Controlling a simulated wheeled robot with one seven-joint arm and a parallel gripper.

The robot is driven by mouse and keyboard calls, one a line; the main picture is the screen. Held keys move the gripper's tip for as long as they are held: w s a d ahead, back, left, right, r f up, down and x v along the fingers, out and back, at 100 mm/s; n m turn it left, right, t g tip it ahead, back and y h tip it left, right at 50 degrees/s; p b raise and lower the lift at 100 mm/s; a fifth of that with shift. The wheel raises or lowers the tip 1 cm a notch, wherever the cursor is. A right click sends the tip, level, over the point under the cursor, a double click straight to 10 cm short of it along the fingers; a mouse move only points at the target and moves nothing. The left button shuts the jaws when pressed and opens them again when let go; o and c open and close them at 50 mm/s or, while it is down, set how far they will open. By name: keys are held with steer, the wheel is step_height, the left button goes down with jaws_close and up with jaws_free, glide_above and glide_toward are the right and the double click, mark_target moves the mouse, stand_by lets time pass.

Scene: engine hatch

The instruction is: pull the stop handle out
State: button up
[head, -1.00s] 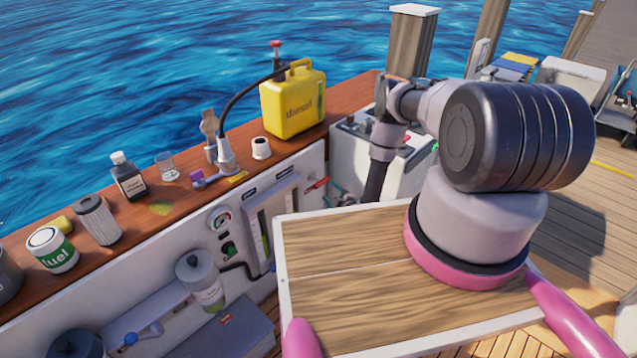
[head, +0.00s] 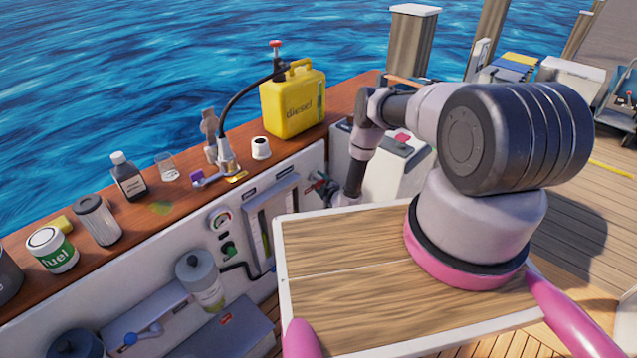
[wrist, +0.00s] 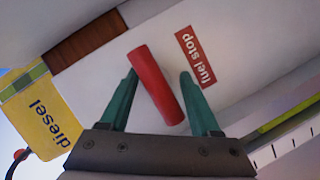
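The stop handle is a red bar (wrist: 156,86) on the white panel, beside a red "fuel stop" label (wrist: 195,56) in the wrist view. My gripper (wrist: 159,77) is open, with its two green fingers apart on either side of the bar in the picture. A gap shows between each finger and most of the bar; I cannot tell how deep the fingers reach. In the head view my gripper (head: 321,188) is small at the white wall, and it largely hides the handle.
A yellow diesel can (head: 293,103) stands on the wooden ledge (head: 345,97) above the handle; it also shows in the wrist view (wrist: 44,113). A gauge (head: 220,218) and slotted panel sit lower left on the wall.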

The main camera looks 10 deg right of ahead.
jaws_close()
steer(key=shift+w+r, duration=0.2)
stand_by(1.0)
